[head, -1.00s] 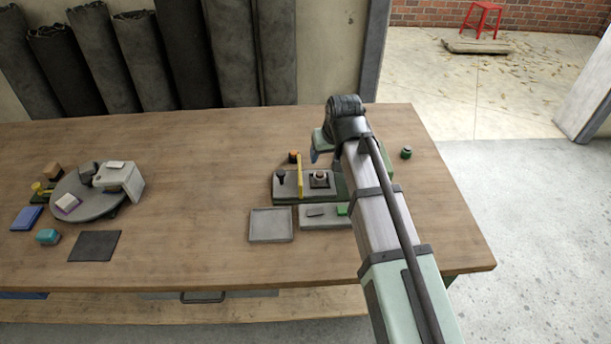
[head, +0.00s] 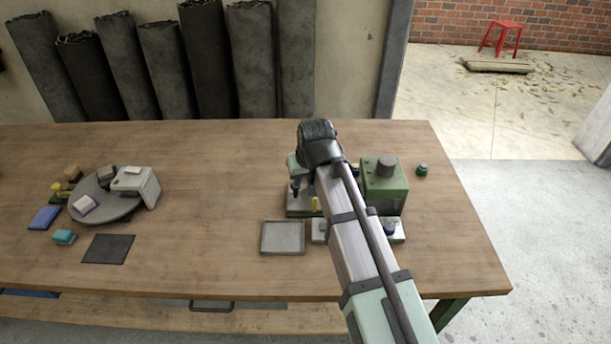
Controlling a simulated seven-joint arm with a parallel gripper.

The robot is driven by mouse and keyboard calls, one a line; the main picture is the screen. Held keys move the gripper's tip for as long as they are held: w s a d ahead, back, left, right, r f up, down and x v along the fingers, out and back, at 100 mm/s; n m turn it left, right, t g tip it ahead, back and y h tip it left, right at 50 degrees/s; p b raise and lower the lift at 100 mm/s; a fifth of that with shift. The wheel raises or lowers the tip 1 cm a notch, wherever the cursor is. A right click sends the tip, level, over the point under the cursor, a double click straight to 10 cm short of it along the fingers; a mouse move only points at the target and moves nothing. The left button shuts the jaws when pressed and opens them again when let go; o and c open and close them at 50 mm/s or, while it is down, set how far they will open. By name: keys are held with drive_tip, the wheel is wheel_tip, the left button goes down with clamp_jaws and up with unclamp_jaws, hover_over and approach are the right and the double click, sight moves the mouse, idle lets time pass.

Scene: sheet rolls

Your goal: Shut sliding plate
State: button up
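A low green-based fixture (head: 302,212) with a grey top stands on the bench, mostly covered by my arm. My gripper (head: 307,186) is over this fixture, mostly hidden behind my wrist. Its fingers are not clear, and contact cannot be seen.
A green box with a grey cylinder on top (head: 385,185) stands just right of my arm. An empty grey tray (head: 283,238) lies front left. A round turntable (head: 105,204) carries small blocks. The bench between is clear.

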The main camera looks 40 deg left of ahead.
drive_tip(key=shift+n, duration=0.7)
drive_tip(key=s+a, duration=0.2)
drive_tip(key=s+a+f, duration=0.1)
drive_tip(key=s+a, duration=0.1)
drive_tip(key=s+a+f, duration=0.1)
drive_tip(key=s+a, duration=0.1)
drive_tip(key=a, duration=0.1)
clamp_jaws()
drive_tip(key=s+a+f+t+h, duration=0.1)
drive_tip(key=a+f+h, duration=0.1)
drive_tip(key=a, duration=0.3)
drive_tip(key=m+t+h, duration=0.3)
drive_tip(key=m+t, duration=0.2)
drive_tip(key=m, duration=0.1)
hover_over(304, 184)
drive_tip(key=s+a, duration=0.3)
wheel_tip(304, 184, down, 5)
drive_tip(key=shift+w+d+f, duration=0.2)
drive_tip(key=shift+w+d, duration=0.85)
drive_tip(key=shift+w, duration=0.05)
drive_tip(key=shift+w+d, duration=0.4)
drive_tip(key=shift+w, duration=0.05)
